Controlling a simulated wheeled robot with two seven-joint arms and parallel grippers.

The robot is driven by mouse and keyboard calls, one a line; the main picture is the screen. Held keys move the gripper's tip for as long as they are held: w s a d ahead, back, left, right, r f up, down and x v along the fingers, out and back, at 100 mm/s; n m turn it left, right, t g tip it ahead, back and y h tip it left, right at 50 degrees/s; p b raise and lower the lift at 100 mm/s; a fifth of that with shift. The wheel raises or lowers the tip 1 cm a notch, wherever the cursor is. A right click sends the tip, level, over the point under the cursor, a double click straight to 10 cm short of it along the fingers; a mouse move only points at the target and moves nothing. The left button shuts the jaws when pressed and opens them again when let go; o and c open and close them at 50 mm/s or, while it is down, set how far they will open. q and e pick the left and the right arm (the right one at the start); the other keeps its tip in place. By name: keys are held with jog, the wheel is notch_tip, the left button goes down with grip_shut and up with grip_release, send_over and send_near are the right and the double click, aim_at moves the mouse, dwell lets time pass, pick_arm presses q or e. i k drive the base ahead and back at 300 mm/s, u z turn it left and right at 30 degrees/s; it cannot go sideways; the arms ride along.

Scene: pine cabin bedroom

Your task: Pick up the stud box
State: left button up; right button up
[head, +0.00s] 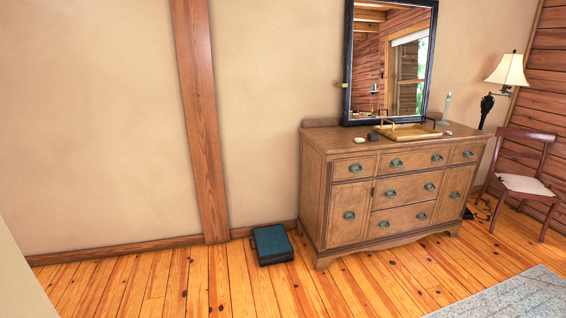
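A small dark box-like item (373,137) sits on top of the wooden dresser (330,142), left of the tray; it may be the stud box, but it is too small to tell. A pale rounded item (359,140) lies just left of it. A dark teal case (271,243) with a handle on its left side rests on the floor by the wall, left of the dresser. Neither of my grippers is in view.
A gold handled tray (408,133), a candlestick (446,110) and a black-framed mirror (348,62) are on the dresser. A lamp (508,70) and chair (524,184) stand right. A grey rug (510,298) lies at front right. The floor before the dresser looks clear.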

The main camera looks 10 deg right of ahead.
aim_at(370, 137)
jog(key=i, duration=0.5)
jog(key=z, duration=1.7)
jog(key=i, duration=1.1)
jog(key=u, duration=0.9)
jog(key=k, duration=0.45)
jog(key=z, duration=1.6)
jog(key=i, duration=2.1)
jog(key=z, duration=0.15)
